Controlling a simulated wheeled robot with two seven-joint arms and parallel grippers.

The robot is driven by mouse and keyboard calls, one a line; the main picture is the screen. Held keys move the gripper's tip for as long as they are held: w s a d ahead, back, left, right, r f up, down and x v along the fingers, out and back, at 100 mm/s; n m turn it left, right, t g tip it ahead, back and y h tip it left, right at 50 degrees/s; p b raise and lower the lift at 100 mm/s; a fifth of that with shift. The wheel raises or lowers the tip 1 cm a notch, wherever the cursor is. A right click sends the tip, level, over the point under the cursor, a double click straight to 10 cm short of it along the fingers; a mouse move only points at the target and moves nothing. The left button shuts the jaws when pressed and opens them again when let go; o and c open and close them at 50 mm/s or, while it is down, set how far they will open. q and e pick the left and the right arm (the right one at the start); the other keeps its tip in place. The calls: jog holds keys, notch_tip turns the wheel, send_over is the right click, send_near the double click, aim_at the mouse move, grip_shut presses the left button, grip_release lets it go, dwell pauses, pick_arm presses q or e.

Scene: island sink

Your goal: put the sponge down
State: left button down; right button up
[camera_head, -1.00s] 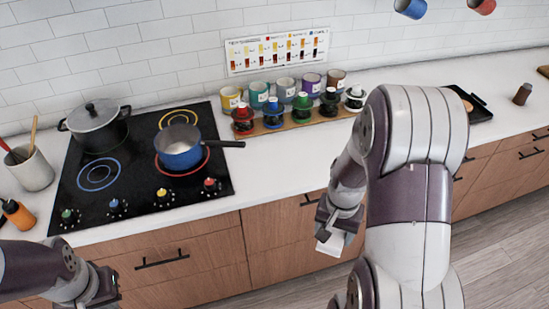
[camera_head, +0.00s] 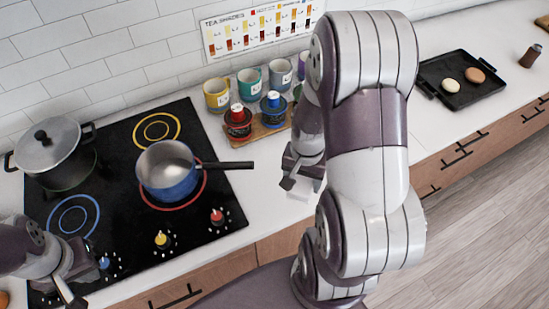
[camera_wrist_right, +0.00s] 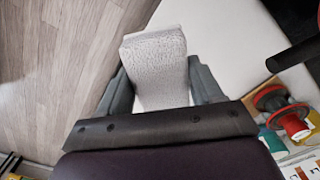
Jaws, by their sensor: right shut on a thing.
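The sponge (camera_wrist_right: 155,60) is a pale, rough-textured block. In the right wrist view it sits between the two fingers of my right gripper (camera_wrist_right: 160,92), which is shut on it. In the head view my right gripper (camera_head: 300,182) points down by the front of the white counter (camera_head: 268,208), right of the stove, and the sponge is mostly hidden by the arm. I cannot tell whether the sponge touches the counter. My left gripper (camera_head: 72,290) is at the lower left, over the stove's front corner; its opening is unclear.
A blue pan (camera_head: 168,180) stands on the black stove (camera_head: 115,225), its handle reaching right toward my right gripper. A lidded pot (camera_head: 55,152) is at the left. Mugs and jars stand behind. A black tray (camera_head: 462,85) with two round items is at the right.

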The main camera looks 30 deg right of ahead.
jog(key=w+f, duration=0.1)
jog(key=w+d+f+p, duration=0.1)
jog(key=w, duration=0.1)
jog(key=w+f, duration=0.1)
jog(key=w, duration=0.1)
jog(key=shift+w+d+f, duration=0.1)
jog(key=shift+d+f, duration=0.2)
jog(key=shift+f, duration=0.05)
jog(key=w, duration=0.1)
jog(key=w+f, duration=0.1)
jog(key=w+f+p, duration=0.1)
jog(key=shift+w+d, duration=0.3)
notch_tip(320, 180, down, 4)
jog(key=shift+r+p, duration=0.15)
jog(key=shift+p, duration=0.45)
jog(key=shift+f, duration=0.25)
jog(key=shift+w+f, duration=0.1)
jog(key=shift+f, duration=0.1)
jog(key=o, duration=0.9)
pick_arm(q)
jog(key=r, duration=0.1)
jog(key=s+r, duration=0.1)
jog(key=r, duration=0.1)
jog(key=shift+s+r, duration=0.25)
pick_arm(e)
jog(key=shift+o, duration=0.2)
jog(key=shift+r, duration=0.1)
